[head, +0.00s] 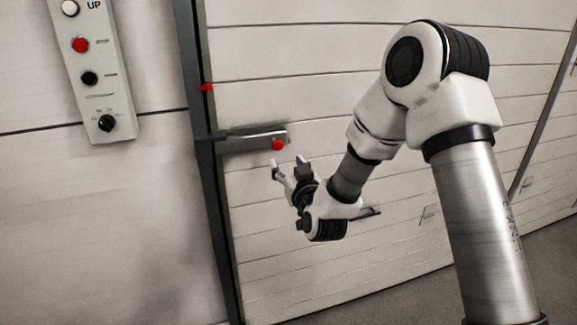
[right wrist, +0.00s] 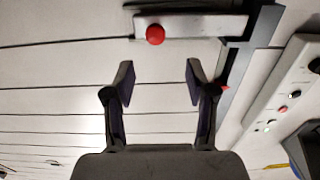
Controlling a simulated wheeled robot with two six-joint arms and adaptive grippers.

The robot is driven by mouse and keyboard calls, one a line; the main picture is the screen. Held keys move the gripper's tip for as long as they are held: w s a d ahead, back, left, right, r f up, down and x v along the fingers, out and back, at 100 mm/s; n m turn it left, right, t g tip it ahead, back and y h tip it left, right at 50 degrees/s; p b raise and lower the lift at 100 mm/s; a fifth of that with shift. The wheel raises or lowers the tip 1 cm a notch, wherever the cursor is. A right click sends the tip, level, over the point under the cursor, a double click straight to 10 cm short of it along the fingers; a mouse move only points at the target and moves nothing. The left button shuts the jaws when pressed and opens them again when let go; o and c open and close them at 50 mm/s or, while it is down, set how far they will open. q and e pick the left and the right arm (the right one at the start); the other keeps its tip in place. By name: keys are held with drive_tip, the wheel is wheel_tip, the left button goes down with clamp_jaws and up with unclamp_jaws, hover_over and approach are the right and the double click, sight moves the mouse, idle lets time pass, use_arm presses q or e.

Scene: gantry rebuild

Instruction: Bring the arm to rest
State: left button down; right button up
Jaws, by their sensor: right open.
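My right gripper (head: 288,168) is open and empty in the head view, in front of the panelled shutter. Its arm comes in from the right and bends down to the left. In the right wrist view the two fingers of my right gripper (right wrist: 158,85) stand apart with nothing between them. A metal latch bar (head: 250,138) with a red knob (head: 278,144) is just above the fingertips, apart from them. The red knob also shows in the right wrist view (right wrist: 155,34), beyond the fingers. My left gripper is not in view.
A control panel (head: 98,62) with a red button and several black and white controls hangs on the left wall. A dark upright rail (head: 211,180) edges the shutter (head: 300,75), with a small red pointer (head: 205,87) on it. Grey floor (head: 400,300) shows at lower right.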

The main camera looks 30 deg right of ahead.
drive_tip(key=shift+s, duration=0.1)
idle(0.4)
drive_tip(key=s+a+f+n+g+y+p, duration=0.1)
drive_tip(key=s+a+f+g, duration=0.15)
drive_tip(key=s+f, duration=0.45)
drive_tip(key=s+a+f+n+g+y+p, duration=0.1)
drive_tip(key=s+a+f+g+p, duration=0.15)
drive_tip(key=f, duration=0.85)
drive_tip(key=s+a+f+n+g+y, duration=0.1)
drive_tip(key=s+a+f+g, duration=0.15)
drive_tip(key=s+f, duration=0.45)
drive_tip(key=s+a+f+g, duration=0.1)
drive_tip(key=s+f+g, duration=0.2)
drive_tip(key=s, duration=0.3)
drive_tip(key=s+a+f+g, duration=0.1)
drive_tip(key=s+f+g, duration=0.2)
drive_tip(key=s, duration=0.4)
drive_tip(key=s+a+f+g+y+p, duration=0.1)
drive_tip(key=s+f+g, duration=0.2)
drive_tip(key=s, duration=0.4)
drive_tip(key=shift+s+a+f+m+g, duration=0.15)
drive_tip(key=shift+a+f+m+g, duration=0.2)
drive_tip(key=shift+g, duration=0.3)
drive_tip(key=shift+d, duration=0.1)
